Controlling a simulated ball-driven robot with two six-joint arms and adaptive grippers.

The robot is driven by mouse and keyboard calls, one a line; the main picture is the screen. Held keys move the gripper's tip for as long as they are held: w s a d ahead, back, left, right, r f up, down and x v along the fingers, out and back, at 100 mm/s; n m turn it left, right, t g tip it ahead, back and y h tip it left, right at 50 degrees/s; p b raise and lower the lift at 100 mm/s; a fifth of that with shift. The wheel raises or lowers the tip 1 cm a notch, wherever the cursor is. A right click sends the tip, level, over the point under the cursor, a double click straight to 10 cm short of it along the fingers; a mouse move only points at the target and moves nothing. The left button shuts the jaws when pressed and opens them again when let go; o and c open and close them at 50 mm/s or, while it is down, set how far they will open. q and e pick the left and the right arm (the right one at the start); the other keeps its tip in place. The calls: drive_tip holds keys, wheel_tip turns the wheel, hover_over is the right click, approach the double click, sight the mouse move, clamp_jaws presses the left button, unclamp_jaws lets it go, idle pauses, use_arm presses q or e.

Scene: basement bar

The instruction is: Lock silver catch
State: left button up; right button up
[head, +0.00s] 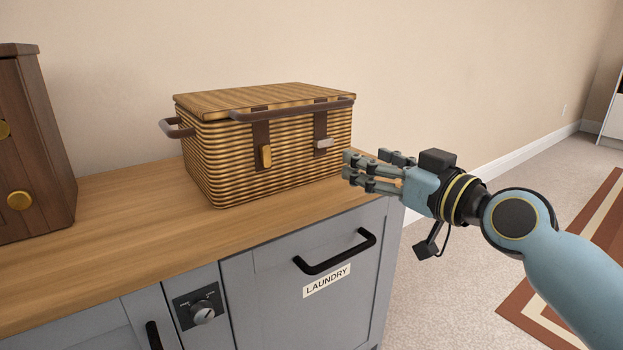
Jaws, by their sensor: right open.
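A wicker basket (230,165) with a closed lid (265,98) stands on the wooden counter. Two dark leather straps run down its front. The right strap carries a silver catch (326,142), which sticks out sideways, roughly level. The left strap carries a gold catch (266,157), which points downward. My right gripper (347,172) is open and empty, with its fingers just right of and slightly below the silver catch; I cannot tell the exact gap in depth. My left gripper is not in view.
A wooden cabinet with gold knobs (19,200) stands at the left on the counter (120,265). Below are grey cupboard fronts, a black handle (335,252), a LAUNDRY label (327,281) and a dial (203,312). The floor at right is open, with a rug (580,270).

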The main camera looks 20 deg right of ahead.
sight(326, 143)
drive_tip(key=b+x, duration=0.1)
drive_tip(key=x, duration=0.4)
drive_tip(key=b+x, duration=0.1)
drive_tip(key=x, duration=0.4)
drive_tip(key=shift+d+f, duration=0.15)
drive_tip(key=shift+f, duration=0.1)
drive_tip(key=shift+w+r, duration=0.1)
drive_tip(key=shift+w, duration=0.45)
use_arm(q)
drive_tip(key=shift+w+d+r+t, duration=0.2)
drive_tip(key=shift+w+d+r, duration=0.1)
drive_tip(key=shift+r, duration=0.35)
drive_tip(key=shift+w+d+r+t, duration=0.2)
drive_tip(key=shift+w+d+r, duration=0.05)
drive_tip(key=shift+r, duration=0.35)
use_arm(e)
drive_tip(key=c, duration=1.2)
